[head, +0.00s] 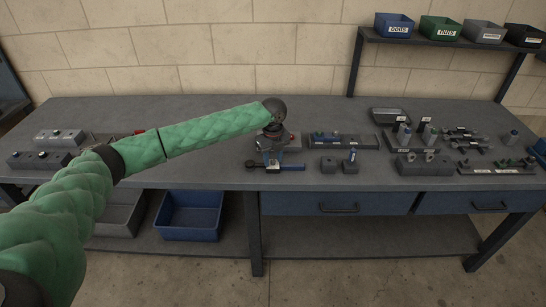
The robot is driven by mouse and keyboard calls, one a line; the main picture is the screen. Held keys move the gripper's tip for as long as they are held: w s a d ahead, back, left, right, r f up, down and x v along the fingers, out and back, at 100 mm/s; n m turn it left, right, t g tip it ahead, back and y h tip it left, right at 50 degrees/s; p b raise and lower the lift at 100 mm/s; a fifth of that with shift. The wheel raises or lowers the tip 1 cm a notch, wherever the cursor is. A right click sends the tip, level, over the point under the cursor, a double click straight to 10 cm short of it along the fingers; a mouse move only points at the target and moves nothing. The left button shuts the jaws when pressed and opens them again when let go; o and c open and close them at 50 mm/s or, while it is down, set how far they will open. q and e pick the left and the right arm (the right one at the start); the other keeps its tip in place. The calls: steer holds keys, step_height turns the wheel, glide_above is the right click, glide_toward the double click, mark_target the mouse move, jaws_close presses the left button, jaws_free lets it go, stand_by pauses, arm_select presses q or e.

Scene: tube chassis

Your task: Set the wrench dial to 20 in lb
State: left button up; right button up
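A wrench with a dark round head and a blue handle (292,167) lies near the front edge of the workbench, left of its middle. My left arm reaches in from the left, and my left gripper (272,157) points down at the wrench, over the part just right of its dark head. The gripper hides part of the wrench. At this size I cannot tell whether the fingers touch it or whether they are open or shut. The dial and its numbers cannot be made out. My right gripper is out of view.
The grey workbench (220,170) carries small blocks (328,165) right of the wrench and several fixtures farther right. Grey blocks (60,137) stand at the left end. Labelled bins (394,25) sit on a raised shelf. A blue crate (190,216) is below.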

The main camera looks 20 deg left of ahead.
arm_select(q)
jaws_close()
